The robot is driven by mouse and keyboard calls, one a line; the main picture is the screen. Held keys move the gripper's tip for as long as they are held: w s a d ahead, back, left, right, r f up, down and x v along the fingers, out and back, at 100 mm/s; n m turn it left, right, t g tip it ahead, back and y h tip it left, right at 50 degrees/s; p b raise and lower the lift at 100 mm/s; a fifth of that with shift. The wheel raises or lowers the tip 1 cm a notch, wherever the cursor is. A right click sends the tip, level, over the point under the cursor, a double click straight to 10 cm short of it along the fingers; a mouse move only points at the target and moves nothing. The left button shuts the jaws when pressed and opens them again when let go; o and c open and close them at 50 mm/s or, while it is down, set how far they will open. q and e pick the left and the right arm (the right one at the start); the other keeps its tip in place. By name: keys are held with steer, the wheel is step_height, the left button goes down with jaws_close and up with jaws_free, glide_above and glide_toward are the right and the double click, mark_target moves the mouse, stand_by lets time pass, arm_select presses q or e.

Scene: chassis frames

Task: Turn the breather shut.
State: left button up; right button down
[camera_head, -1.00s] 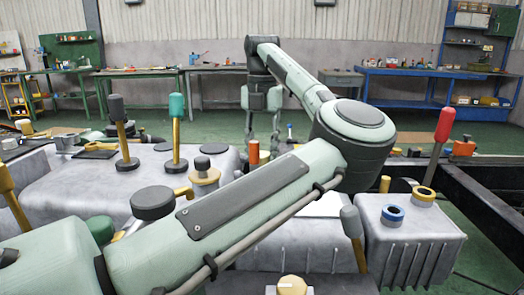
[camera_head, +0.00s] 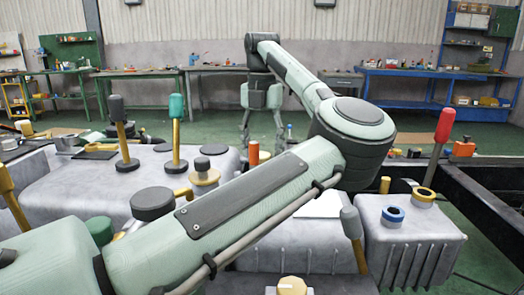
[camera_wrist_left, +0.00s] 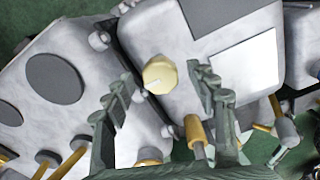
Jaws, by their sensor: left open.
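A round yellow knob with a pale line across its top, which I take to be the breather (camera_wrist_left: 160,75), sits on a grey casing in the left wrist view. My left gripper (camera_head: 263,134) hangs fingers down beyond my arm's elbow in the head view. In the left wrist view its two fingers are spread, one on each side of the knob. They look apart from it, but I cannot tell their height over it. I cannot pick the knob out for certain in the head view, where my arm hides part of the casings. My right gripper is not in view.
A yellow-and-grey lever (camera_wrist_left: 196,135) stands close to the right finger. A white sheet (camera_wrist_left: 243,72) lies on the casing. Levers with black (camera_head: 117,108), green (camera_head: 177,106) and red (camera_head: 445,125) grips rise around. Workbenches stand far behind.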

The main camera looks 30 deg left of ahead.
mark_target(262, 154)
arm_select(q)
step_height(262, 154, up, 11)
steer(key=shift+r, duration=0.2)
stand_by(0.6)
